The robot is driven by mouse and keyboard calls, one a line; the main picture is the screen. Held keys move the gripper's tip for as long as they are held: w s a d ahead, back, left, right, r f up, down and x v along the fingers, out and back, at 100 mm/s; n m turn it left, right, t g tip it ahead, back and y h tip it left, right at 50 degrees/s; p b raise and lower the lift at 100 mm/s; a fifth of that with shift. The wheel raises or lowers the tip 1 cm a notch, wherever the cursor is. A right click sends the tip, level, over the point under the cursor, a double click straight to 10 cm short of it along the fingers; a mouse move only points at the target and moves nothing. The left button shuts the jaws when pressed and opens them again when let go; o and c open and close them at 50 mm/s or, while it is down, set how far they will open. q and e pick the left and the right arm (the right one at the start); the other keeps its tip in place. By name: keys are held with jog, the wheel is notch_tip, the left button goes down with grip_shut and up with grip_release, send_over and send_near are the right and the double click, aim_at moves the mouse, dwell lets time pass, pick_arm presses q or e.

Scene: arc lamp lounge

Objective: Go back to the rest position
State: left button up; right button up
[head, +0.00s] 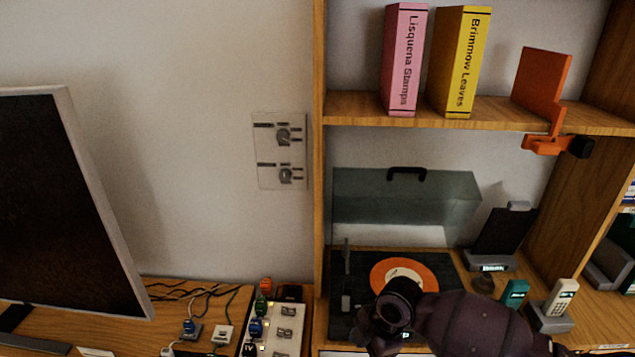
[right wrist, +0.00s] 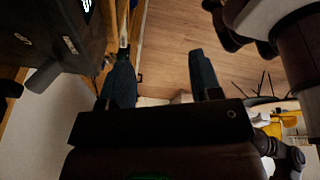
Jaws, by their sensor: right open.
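My right arm comes in from the lower right of the head view. Its dark wrist end (head: 385,318) is in front of the record player, overlapping the front of the orange record in the picture. In the right wrist view my right gripper (right wrist: 163,70) is open, with its two dark fingers apart and nothing between them. Wooden floor shows beyond the fingers. My left gripper is in neither view.
A record player (head: 350,268) with a raised clear lid (head: 400,200) sits in the shelf unit. A phone (head: 556,302) stands right of my arm. Pink (head: 403,60) and yellow (head: 459,62) books stand above.

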jog(key=s+d+f+m+t, duration=0.3)
jog(key=d+m+t, duration=0.15)
jog(key=d, duration=0.25)
jog(key=s+d+f+m+t, duration=0.3)
jog(key=s+d+f+m, duration=0.1)
jog(key=d+m, duration=0.25)
jog(key=s+d+r+m+t+h, duration=0.3)
jog(key=s+d+m+h, duration=0.15)
jog(key=s+d, duration=0.95)
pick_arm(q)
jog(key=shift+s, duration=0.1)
pick_arm(e)
jog(key=w+a+f+m+t, duration=0.1)
jog(key=w+a+m, duration=0.2)
jog(key=a, duration=0.7)
jog(key=shift+w+f+m+y, duration=0.3)
jog(key=shift+w+m+y, duration=0.15)
jog(key=shift+m, duration=0.8)
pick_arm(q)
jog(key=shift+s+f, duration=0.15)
